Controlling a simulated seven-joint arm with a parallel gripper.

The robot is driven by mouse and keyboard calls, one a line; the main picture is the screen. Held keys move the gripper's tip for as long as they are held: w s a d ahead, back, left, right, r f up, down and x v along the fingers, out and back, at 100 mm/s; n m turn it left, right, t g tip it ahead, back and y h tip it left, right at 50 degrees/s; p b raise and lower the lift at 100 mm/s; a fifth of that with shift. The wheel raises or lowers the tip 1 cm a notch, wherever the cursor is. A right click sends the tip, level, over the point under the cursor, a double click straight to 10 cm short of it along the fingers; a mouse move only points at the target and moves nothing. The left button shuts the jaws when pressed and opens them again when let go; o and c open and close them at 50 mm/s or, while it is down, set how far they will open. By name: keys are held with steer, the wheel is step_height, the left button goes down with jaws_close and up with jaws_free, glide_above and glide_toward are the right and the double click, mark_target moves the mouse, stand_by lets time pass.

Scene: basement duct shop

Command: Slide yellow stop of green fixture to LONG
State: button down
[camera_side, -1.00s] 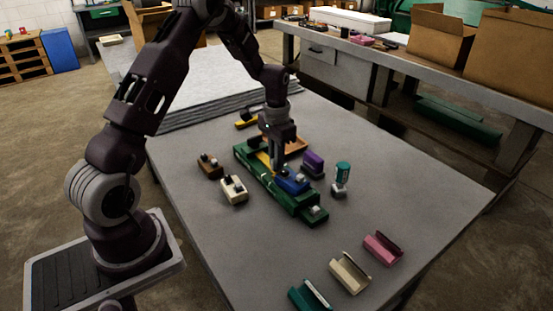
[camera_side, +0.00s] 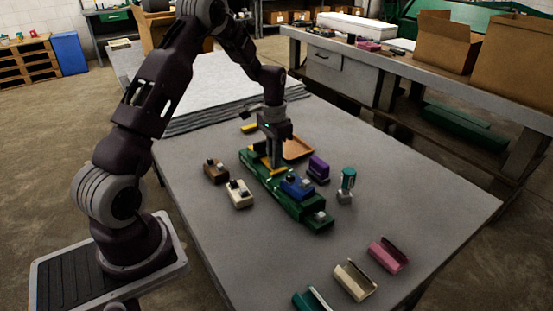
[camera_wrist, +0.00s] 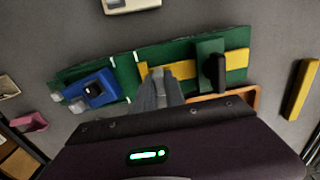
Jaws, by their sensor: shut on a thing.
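The long green fixture (camera_side: 312,215) lies on the grey table; it also shows in the wrist view (camera_wrist: 125,62). Its yellow stop (camera_wrist: 180,69) is a bar running along the fixture under a green bridge (camera_wrist: 208,45) with a black knob (camera_wrist: 214,72). The bar's wider end lies at my fingers. My gripper (camera_wrist: 160,98) is shut on the yellow stop near that end; the side view also shows my gripper (camera_side: 275,166) low over the fixture. A blue block (camera_wrist: 92,88) sits on the fixture, apart from the stop. White marks cross the green; lettering is unreadable.
Brown (camera_side: 215,172) and cream (camera_side: 239,194) blocks stand left of the fixture. A purple block (camera_side: 318,169), teal-topped piece (camera_side: 347,180) and orange-brown tray (camera_side: 298,149) lie to its right. Teal, cream and pink (camera_side: 388,255) channels line the near edge.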

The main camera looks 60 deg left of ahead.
steer(key=c, duration=1.7)
jaws_free()
steer(key=shift+a, duration=0.35)
steer(key=shift+d, duration=0.1)
step_height(320, 180, up, 7)
steer(key=shift+r, duration=0.1)
